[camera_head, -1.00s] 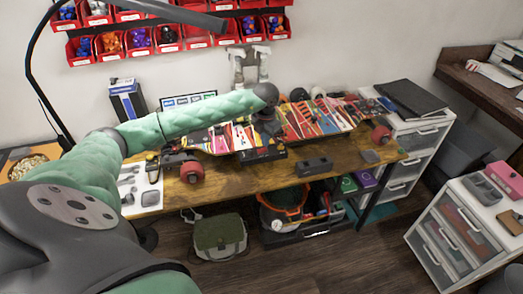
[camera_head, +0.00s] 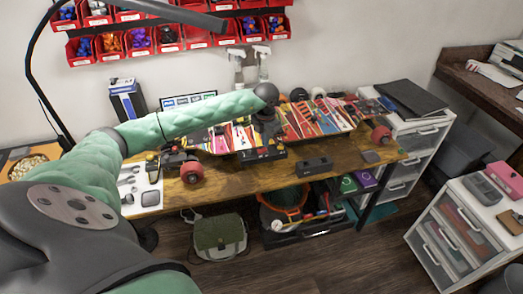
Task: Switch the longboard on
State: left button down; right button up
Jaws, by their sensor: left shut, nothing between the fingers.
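The longboard (camera_head: 312,120) lies along the wooden workbench, its colourful striped deck showing, with red wheels (camera_head: 192,173) at the left end and another red wheel (camera_head: 381,134) at the right. A black box (camera_head: 262,155) sits at the front edge near the board's middle. My left arm reaches in from the left, and its dark wrist bends down over the middle of the board. My left gripper (camera_head: 265,135) is shut and empty just above or at the black box; whether it touches is too small to tell. No switch can be made out. My right gripper is out of view.
A small dark block (camera_head: 314,165) sits on the bench (camera_head: 240,180) in front of the board. Spray bottles (camera_head: 262,62) stand behind, below red parts bins (camera_head: 140,40). A white tool mat (camera_head: 141,188) lies at left. White drawers (camera_head: 405,170) stand at right.

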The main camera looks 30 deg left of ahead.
aim_at(265, 149)
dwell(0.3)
pick_arm(q)
jog(key=shift+f+b, duration=0.8)
jog(key=shift+f, duration=0.25)
dwell(0.6)
jog(key=shift+r, duration=0.1)
jog(key=shift+r+p, duration=0.9)
jog(key=shift+r, duration=2.6)
